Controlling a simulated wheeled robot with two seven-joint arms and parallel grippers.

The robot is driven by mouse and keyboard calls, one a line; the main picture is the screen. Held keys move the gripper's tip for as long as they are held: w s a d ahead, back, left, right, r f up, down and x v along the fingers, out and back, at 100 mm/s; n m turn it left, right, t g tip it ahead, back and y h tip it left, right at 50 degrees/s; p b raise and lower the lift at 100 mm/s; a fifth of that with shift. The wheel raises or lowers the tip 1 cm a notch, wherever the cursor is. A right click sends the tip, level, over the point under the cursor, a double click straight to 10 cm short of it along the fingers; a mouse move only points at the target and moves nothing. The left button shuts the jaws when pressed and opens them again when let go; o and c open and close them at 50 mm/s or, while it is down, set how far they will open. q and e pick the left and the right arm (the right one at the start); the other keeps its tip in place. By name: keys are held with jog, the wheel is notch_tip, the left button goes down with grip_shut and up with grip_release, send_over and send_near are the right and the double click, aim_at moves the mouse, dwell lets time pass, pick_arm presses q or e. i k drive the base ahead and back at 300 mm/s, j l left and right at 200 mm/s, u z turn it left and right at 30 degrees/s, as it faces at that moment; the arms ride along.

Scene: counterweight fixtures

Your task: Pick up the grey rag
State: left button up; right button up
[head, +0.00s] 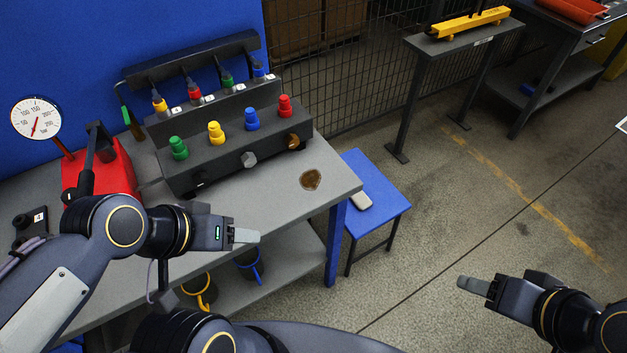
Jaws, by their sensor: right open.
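A small light grey piece, which looks like the folded grey rag (361,201), lies on the blue stool (386,209) to the right of the workbench. My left gripper (247,236) is over the front part of the workbench, to the left of the stool and apart from the rag. Its fingers overlap from this side, so I cannot tell whether it is open. My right gripper (474,285) is open and empty over the floor, to the right of and below the stool in the picture.
The grey workbench (270,205) carries a black fixture (235,145) with coloured knobs, a red pump (105,170) with a gauge (36,118), and a brown stain (311,179). A stand with a yellow bar (470,22) is at the back. The floor right of the stool is clear.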

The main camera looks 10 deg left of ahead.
aim_at(362, 201)
jog(key=i+l+u, duration=0.25)
jog(key=i+l, duration=0.2)
jog(key=l, duration=0.15)
jog(key=i+l+u, duration=0.3)
jog(key=l, duration=0.35)
jog(key=i+l+u, duration=0.1)
jog(key=i+l, duration=0.15)
jog(key=l, duration=0.15)
jog(key=i+l+u, duration=0.15)
jog(key=l, duration=0.2)
jog(key=i+l+u, duration=0.1)
jog(key=l, duration=0.3)
jog(key=i+l+u, duration=0.15)
jog(key=l, duration=0.3)
